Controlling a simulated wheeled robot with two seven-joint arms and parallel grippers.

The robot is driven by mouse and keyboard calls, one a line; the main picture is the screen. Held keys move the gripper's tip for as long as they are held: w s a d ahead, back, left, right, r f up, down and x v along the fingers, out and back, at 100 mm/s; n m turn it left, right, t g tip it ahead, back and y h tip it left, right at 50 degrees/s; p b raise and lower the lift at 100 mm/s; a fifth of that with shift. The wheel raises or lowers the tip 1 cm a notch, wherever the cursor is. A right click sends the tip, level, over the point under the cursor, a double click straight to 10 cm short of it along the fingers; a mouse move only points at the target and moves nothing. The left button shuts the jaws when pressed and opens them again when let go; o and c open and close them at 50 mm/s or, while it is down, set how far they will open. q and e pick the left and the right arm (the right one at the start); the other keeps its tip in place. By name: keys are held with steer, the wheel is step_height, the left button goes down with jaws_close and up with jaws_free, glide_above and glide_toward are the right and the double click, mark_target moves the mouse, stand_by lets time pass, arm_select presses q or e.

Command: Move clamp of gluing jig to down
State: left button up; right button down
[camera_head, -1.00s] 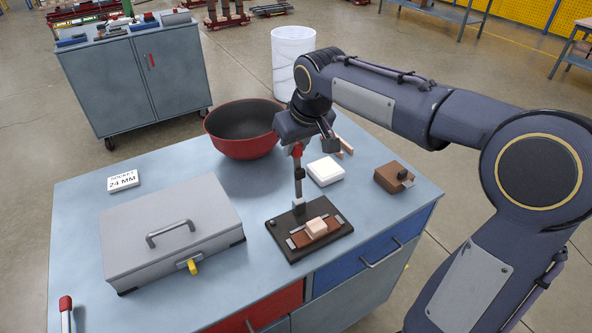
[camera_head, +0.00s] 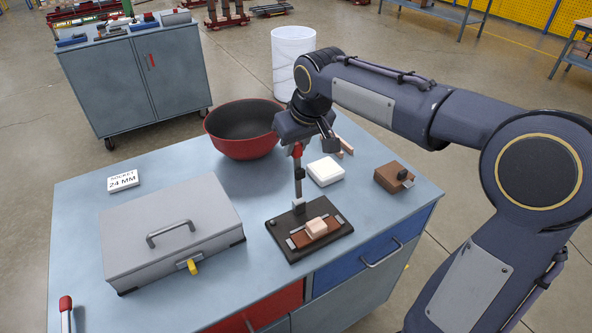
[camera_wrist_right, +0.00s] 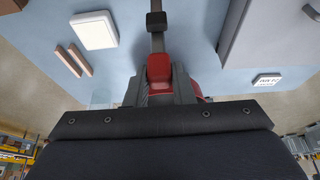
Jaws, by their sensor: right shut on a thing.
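The gluing jig (camera_head: 331,234) is a dark base plate near the table's front edge, with a light wooden block (camera_head: 317,227) on a brown piece. Its clamp (camera_head: 298,183) is a grey lever standing upright at the back of the plate, with a red handle tip (camera_head: 297,150). My right gripper (camera_head: 298,142) is at the top of the lever, shut on the red handle. In the right wrist view the red handle (camera_wrist_right: 159,72) sits between the fingers, and the lever (camera_wrist_right: 156,22) runs away from them. My left gripper is not in view.
A red bowl (camera_head: 244,149) stands behind and left of the clamp. A grey case (camera_head: 172,228) with a handle lies to the left. A white block (camera_head: 326,171) and a brown block (camera_head: 393,177) lie to the right. A label block (camera_head: 123,181) is at the back left.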

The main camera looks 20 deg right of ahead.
steer(key=shift+s, duration=0.1)
steer(key=shift+s+d+f+b, duration=0.15)
steer(key=shift+s+b, duration=0.15)
steer(key=shift+s, duration=0.15)
steer(key=shift+s+d+b, duration=0.15)
steer(key=shift+s+b, duration=0.3)
steer(key=shift+s, duration=1.2)
steer(key=shift+s+f, duration=0.1)
steer(key=shift+s+d+f+b, duration=0.1)
steer(key=shift+s+f+b, duration=0.2)
steer(key=shift+s, duration=0.35)
steer(key=shift+s+d+f+b, duration=0.15)
steer(key=shift+s+b, duration=0.2)
steer(key=shift+s, duration=0.25)
steer(key=shift+s+d+f+b, duration=0.1)
steer(key=shift+s+f+b, duration=0.2)
steer(key=shift+s, duration=0.35)
steer(key=shift+r, duration=0.1)
